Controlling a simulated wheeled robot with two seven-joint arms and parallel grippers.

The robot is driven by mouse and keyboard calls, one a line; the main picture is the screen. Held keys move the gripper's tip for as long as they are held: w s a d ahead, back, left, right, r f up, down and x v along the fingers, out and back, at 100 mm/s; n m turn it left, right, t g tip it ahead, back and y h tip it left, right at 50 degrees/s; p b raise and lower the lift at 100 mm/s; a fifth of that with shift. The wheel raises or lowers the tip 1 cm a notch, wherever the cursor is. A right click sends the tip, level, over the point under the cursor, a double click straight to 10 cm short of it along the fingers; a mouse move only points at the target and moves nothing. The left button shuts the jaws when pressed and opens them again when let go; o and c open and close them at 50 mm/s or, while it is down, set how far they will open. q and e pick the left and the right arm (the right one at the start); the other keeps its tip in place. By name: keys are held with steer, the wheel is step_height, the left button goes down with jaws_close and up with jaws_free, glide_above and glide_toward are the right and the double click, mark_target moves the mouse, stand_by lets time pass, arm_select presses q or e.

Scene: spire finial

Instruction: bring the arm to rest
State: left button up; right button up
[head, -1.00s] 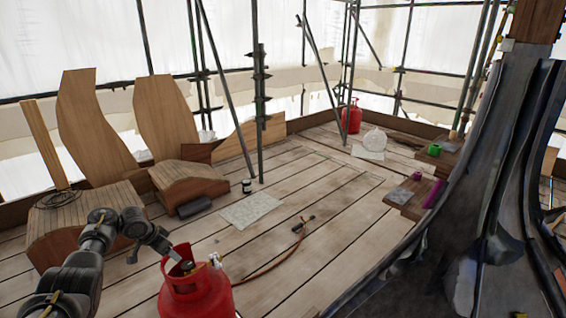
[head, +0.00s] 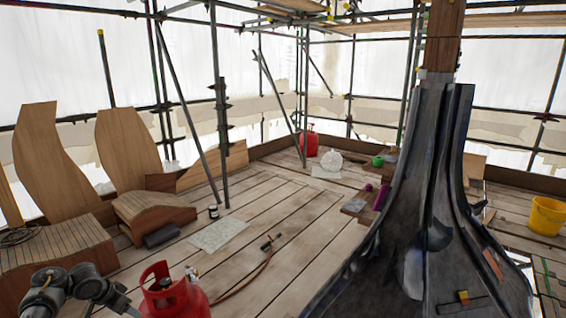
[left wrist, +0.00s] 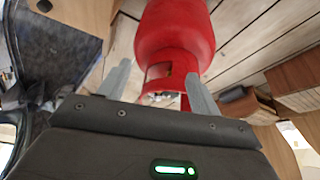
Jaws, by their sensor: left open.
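My left gripper (left wrist: 157,68) is open in the left wrist view, with its two grey fingers apart and nothing held between them. A red gas cylinder (left wrist: 175,35) shows beyond and between the fingers; I cannot tell whether they touch it. In the head view my left arm comes in at the bottom left, and the gripper (head: 115,308) is at the lower edge, left of the red cylinder (head: 172,297), partly cut off. My right gripper is in neither view.
A large dark spire (head: 425,210) fills the right of the head view. Wooden pieces (head: 128,145) stand at the left. A hose with a torch (head: 268,243) lies on the planks. A yellow bucket (head: 546,215) is at far right.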

arm_select(q)
steer(key=s+d+f+g+p, duration=0.1)
steer(key=s+d+f+p, duration=0.1)
steer(key=s+d+f, duration=0.5)
steer(key=s+d+f+n+p, duration=0.1)
steer(key=s+d+f, duration=0.1)
steer(key=s+f, duration=0.6)
steer(key=s+d+f+g+p, duration=0.15)
steer(key=s+d+f, duration=0.25)
steer(key=f, duration=0.7)
steer(key=s+d+f+p, duration=0.1)
steer(key=s+d+f, duration=0.1)
steer(key=s, duration=1)
steer(key=s+d+f+y+p, duration=0.1)
steer(key=s+d+f, duration=0.2)
steer(key=s, duration=0.9)
steer(key=s+d+f+p, duration=0.2)
steer(key=s+d, duration=0.4)
steer(key=s, duration=0.6)
steer(key=shift+s+f+y, duration=0.15)
steer(key=shift+f+y, duration=0.25)
steer(key=shift+f, duration=0.3)
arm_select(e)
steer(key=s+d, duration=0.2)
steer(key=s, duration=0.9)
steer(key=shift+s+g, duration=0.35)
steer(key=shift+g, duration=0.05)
